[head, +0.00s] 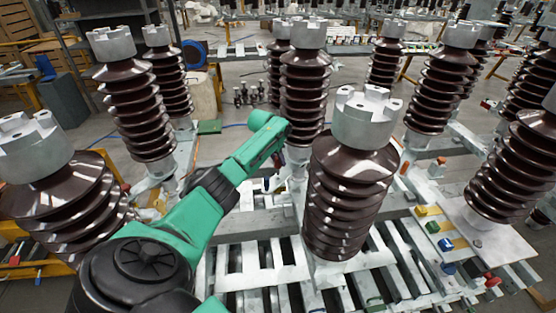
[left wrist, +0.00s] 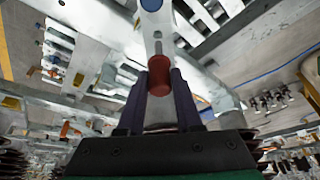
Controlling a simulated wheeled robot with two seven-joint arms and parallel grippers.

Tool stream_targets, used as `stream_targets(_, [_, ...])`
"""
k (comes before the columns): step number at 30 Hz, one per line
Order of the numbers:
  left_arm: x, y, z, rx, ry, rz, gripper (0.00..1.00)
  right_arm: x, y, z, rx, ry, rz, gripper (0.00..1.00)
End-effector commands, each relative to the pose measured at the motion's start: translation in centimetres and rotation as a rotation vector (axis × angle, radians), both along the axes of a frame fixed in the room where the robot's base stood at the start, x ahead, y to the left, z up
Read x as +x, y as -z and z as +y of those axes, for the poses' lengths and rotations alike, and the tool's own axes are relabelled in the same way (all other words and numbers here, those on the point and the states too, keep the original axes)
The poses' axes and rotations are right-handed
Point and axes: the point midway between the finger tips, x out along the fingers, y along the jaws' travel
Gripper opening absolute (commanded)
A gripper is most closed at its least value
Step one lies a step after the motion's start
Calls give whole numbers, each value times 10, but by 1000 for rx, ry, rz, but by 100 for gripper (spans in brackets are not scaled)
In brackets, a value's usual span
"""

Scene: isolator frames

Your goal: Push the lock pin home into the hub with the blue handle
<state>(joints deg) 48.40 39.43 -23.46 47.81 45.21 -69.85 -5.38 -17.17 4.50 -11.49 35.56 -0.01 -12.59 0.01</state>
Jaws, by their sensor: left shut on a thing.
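In the left wrist view my left gripper (left wrist: 160,83) has its two dark fingers closed around a red cylindrical piece (left wrist: 159,75), which I take to be the lock pin. A pale metal bar with a blue round end (left wrist: 151,4) lies just ahead of the red piece, at the top edge. This blue end may be the blue handle. How deep the pin sits in the hub cannot be told. My right gripper is not in view.
Tall ribbed brown insulators with grey metal caps (head: 368,118) stand close on both sides of my left arm. A slatted pale metal frame (head: 245,262) lies below. Small yellow, green and blue blocks (head: 433,227) sit on the right. A blue hose reel (head: 194,54) stands further back.

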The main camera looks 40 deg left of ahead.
Motion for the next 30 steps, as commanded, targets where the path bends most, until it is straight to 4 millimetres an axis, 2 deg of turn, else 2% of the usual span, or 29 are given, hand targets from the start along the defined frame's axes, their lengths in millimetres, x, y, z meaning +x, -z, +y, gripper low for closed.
stream_targets(30, [0, 27, 0, -1, 0, -1, 0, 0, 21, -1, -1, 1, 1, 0])
